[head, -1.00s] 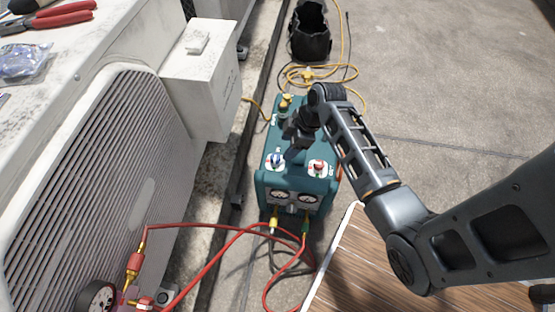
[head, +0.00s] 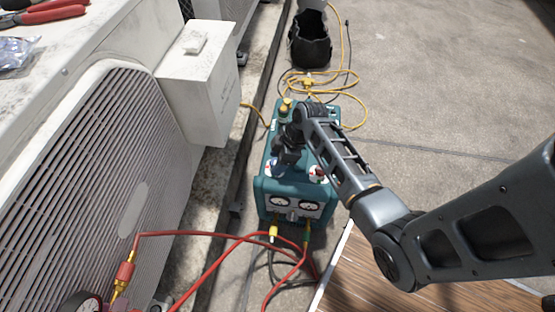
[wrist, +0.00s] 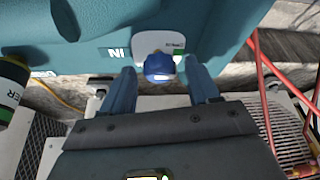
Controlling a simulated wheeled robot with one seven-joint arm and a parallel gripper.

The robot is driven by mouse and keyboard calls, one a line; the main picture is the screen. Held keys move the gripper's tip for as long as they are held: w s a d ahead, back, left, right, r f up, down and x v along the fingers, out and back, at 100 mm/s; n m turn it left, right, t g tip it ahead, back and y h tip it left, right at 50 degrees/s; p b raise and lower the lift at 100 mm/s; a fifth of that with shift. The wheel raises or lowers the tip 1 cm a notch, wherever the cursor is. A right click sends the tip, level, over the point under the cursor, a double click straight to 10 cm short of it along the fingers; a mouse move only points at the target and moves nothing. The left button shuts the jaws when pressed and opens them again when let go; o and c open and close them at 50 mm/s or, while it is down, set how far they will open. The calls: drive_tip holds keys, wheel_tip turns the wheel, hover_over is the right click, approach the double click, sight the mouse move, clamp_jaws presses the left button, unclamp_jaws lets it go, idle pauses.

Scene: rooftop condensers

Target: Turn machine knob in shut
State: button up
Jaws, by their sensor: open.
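The teal recovery machine (head: 264,207) stands on the concrete beside the condenser. In the wrist view its blue knob (wrist: 159,66) sits on a white plate next to the "IN" label (wrist: 118,53). My gripper (wrist: 163,82) is open, with one finger on each side of the blue knob. I cannot tell whether the fingers touch it. In the head view my gripper (head: 278,168) is over the machine's top and partly hides the blue knob. A red knob (head: 319,173) on a white plate is to the right of it. Two round gauges are on the machine's front.
Red hoses (head: 205,236) run from the machine toward the lower left. The grey condenser (head: 90,190) and a white box (head: 197,80) stand at left. A wooden surface (head: 400,275) is in front. Concrete at right is clear.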

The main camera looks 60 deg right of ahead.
drive_tip(key=c, duration=1)
drive_tip(key=shift+c, duration=0.2)
drive_tip(key=shift+r+p, duration=0.1)
drive_tip(key=shift+p, duration=0.2)
drive_tip(key=m+p, duration=0.1)
drive_tip(key=m, duration=0.1)
drive_tip(key=m+h+p, duration=0.1)
drive_tip(key=p, duration=0.1)
drive_tip(key=shift+s+a+r+m+t, duration=0.1)
drive_tip(key=shift+a+r+m+t, duration=0.05)
drive_tip(key=shift+m+t, duration=0.2)
drive_tip(key=m+h+p, duration=0.1)
drive_tip(key=m+p, duration=0.1)
drive_tip(key=m+h+p, duration=0.1)
drive_tip(key=m+p, duration=0.1)
drive_tip(key=m, duration=0.1)
drive_tip(key=shift+a+m+p, duration=0.2)
drive_tip(key=shift+m+p, duration=0.05)
drive_tip(key=shift+p, duration=0.15)
drive_tip(key=m+h+p, duration=0.1)
drive_tip(key=m+p, duration=0.1)
drive_tip(key=m, duration=0.1)
drive_tip(key=shift+m+h, duration=0.3)
drive_tip(key=shift+a+f+m+g+h, duration=0.15)
drive_tip(key=shift+m+g+h, duration=0.25)
drive_tip(key=shift+m, duration=0.7)
drive_tip(key=shift+d+f+m+g+h, duration=0.1)
drive_tip(key=shift+m+g+h, duration=0.3)
drive_tip(key=shift+m, duration=0.7)
